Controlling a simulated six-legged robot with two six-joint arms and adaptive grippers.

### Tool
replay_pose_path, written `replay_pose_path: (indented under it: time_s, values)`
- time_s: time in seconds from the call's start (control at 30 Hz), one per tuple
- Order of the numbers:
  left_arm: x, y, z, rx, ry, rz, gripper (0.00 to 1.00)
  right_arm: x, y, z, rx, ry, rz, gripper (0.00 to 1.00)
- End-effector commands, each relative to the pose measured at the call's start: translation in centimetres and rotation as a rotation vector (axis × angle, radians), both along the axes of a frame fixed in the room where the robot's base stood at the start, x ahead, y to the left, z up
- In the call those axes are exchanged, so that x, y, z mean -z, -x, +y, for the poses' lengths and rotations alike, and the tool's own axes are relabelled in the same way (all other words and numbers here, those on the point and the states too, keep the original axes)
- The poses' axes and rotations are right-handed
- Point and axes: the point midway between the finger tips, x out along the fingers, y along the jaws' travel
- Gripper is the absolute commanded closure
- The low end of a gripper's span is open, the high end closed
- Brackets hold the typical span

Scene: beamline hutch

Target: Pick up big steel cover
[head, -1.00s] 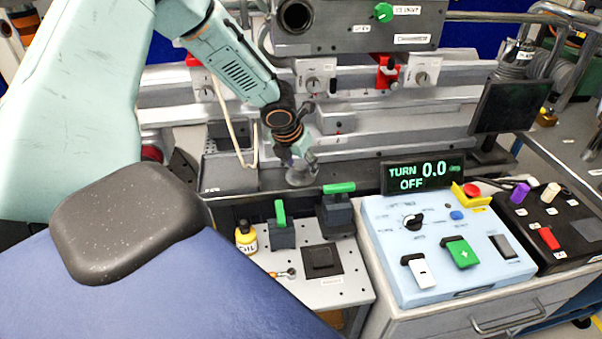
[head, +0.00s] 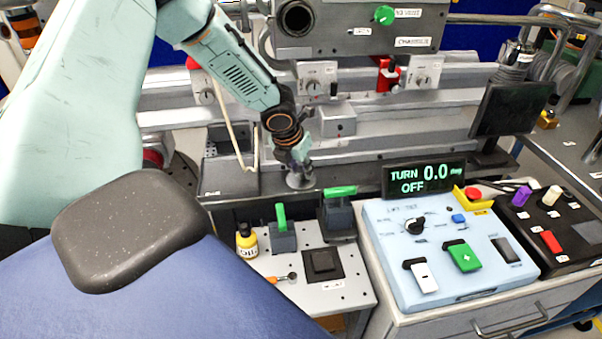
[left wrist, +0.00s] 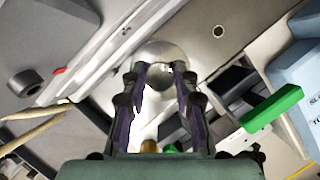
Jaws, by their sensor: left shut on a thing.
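In the left wrist view the cover (left wrist: 163,50) shows as a round metal top at the tips of the two dark fingers (left wrist: 160,72). The fingers hide part of it. I cannot tell whether it is clear of the surface. My right gripper is not in view.
A blue control panel (head: 440,250) and a display (head: 424,178) are further right. A grey instrument housing (head: 355,25) is behind.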

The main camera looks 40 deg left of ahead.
Motion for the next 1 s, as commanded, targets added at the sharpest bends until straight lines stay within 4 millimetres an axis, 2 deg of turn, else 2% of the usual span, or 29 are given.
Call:
replay_pose_path:
  time_s: [0.27, 0.57, 0.77, 1.0]
  values:
    - [-1.8, 0.2, -0.3, 0.000, 0.000, -0.002, 1.00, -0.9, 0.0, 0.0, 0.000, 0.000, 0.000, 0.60]
    - [-7.6, 0.1, -0.3, -0.001, 0.002, -0.005, 1.00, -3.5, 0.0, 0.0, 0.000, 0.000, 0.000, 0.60]
    - [-6.9, 2.3, -3.0, 0.006, 0.001, 0.000, 1.00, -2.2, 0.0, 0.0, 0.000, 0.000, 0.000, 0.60]
    - [-6.8, 6.2, -7.9, 0.010, -0.003, 0.000, 1.00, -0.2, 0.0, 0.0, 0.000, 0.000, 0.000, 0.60]
